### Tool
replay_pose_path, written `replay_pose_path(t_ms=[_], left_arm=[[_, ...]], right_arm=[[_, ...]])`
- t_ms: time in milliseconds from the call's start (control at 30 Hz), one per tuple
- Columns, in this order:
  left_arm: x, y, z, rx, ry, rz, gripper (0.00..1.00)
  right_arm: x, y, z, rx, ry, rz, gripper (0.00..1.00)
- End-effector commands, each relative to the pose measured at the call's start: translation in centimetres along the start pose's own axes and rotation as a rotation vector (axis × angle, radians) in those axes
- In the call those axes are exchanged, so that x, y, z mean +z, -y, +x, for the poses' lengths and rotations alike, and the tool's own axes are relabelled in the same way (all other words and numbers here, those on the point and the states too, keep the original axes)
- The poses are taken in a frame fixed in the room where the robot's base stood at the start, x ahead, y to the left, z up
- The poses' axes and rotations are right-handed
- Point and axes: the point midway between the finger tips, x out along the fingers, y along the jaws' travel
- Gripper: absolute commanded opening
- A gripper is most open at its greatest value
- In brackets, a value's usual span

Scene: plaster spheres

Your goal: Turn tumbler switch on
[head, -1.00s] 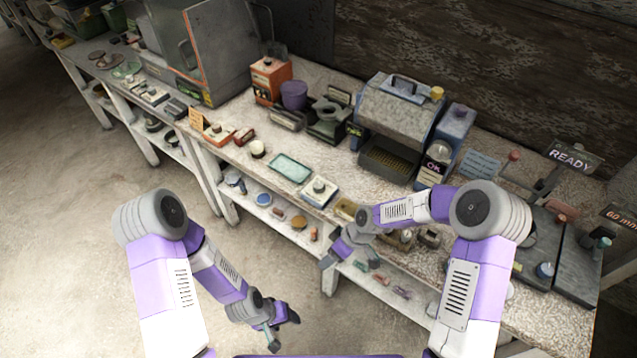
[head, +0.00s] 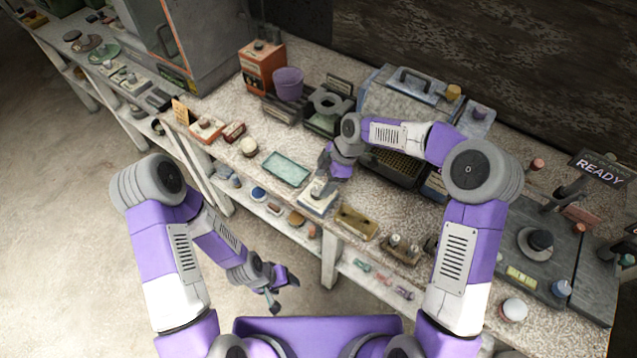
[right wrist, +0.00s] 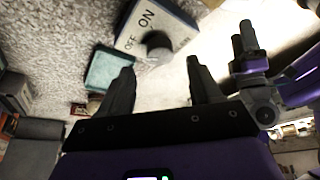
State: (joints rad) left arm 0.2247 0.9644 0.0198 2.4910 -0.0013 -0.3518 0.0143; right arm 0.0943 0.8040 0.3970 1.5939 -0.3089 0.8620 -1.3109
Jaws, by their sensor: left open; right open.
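The tumbler switch is a pale box with a dark round-ended lever. In the head view the switch (head: 312,207) sits at the front edge of the bench, partly hidden by my right gripper. In the right wrist view the switch (right wrist: 178,27) shows ON and OFF lettering, with its lever (right wrist: 157,43) just beyond the fingertips. I cannot tell which way the lever is set. My right gripper (head: 322,180) is open over the switch; its empty fingers (right wrist: 158,72) stand apart on either side of the lever's line. My left gripper (head: 282,290) is open and empty, low in front of the bench.
A blue-grey machine (head: 405,100) stands behind. A lower shelf under the bench holds small items. Open floor lies at the left.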

Motion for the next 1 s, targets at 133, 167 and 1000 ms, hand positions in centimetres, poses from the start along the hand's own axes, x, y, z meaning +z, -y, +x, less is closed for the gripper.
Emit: replay_pose_path(t_ms=[133, 167, 1000], left_arm=[[0.0, 0.1, 0.3, 0.000, 0.000, 0.000, 0.61], [0.0, 0.1, 0.3, 0.000, 0.000, 0.000, 0.61], [-0.1, 0.2, 0.4, 0.000, -0.001, 0.000, 0.61]], right_arm=[[0.0, 0.0, 2.6, -0.002, 0.000, -0.001, 0.64], [0.0, 0.0, 3.0, -0.002, 0.000, -0.001, 0.64], [0.0, 0.0, 4.5, 0.001, 0.000, 0.001, 0.08]])
